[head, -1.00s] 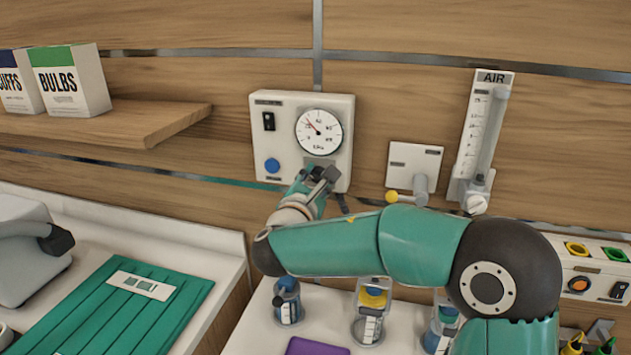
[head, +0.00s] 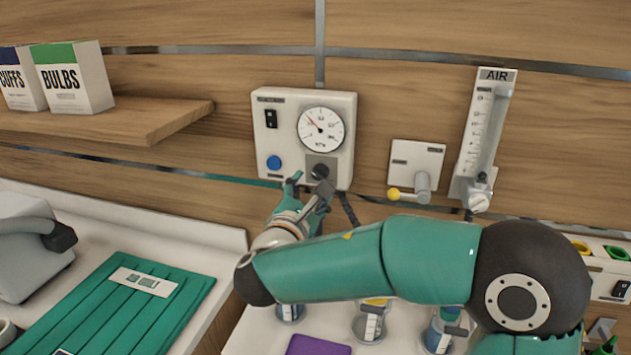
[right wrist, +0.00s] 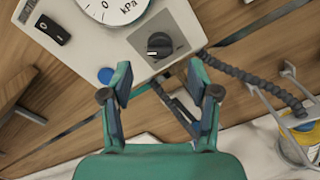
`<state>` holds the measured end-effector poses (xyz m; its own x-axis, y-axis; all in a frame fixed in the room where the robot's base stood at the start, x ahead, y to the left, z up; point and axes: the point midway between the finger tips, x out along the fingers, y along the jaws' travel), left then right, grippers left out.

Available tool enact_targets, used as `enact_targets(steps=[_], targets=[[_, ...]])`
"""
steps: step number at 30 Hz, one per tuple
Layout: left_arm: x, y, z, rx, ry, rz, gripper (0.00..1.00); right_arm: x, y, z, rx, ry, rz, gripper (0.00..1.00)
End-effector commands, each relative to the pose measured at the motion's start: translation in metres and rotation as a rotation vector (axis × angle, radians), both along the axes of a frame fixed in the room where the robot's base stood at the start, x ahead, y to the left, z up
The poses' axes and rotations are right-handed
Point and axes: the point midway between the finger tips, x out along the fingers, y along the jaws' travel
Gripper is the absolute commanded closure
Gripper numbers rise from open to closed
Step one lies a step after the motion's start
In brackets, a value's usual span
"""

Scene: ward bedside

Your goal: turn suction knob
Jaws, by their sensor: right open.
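The suction unit (head: 287,133) is a white wall box with a round gauge (head: 321,129), a black switch and a blue button. Its dark suction knob (head: 320,171) sits on a grey plate at the lower right of the box, and in the right wrist view the knob (right wrist: 159,45) shows whole. My right gripper (head: 309,188) is just below the knob, apart from it. In the right wrist view its two fingers (right wrist: 162,84) are spread and empty, with the knob beyond their tips. My left gripper is not in view.
A dark corrugated hose (right wrist: 250,75) hangs below the unit. A wall outlet with a yellow-tipped lever (head: 416,165) and an air flowmeter (head: 483,135) are to the right. A shelf (head: 120,122) with boxes is at left. Several jars (head: 369,326) stand below my arm.

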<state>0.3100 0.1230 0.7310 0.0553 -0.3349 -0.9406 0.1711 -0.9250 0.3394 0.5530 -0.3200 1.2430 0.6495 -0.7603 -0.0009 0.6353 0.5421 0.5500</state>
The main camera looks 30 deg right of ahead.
Motion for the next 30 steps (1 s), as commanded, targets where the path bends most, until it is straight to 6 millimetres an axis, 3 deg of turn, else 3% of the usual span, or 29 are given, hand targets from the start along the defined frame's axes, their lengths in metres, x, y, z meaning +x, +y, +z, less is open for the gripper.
enact_targets(steps=[3,9,30], targets=[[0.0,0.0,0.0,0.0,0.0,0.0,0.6,-0.016,0.02,0.0,0.002,-0.001,0.005,0.39],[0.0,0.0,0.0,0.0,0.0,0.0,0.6,-0.034,0.042,0.0,0.0,0.0,0.004,0.39],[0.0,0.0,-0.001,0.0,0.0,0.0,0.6,-0.039,0.047,-0.004,0.006,0.009,0.0,0.39]])
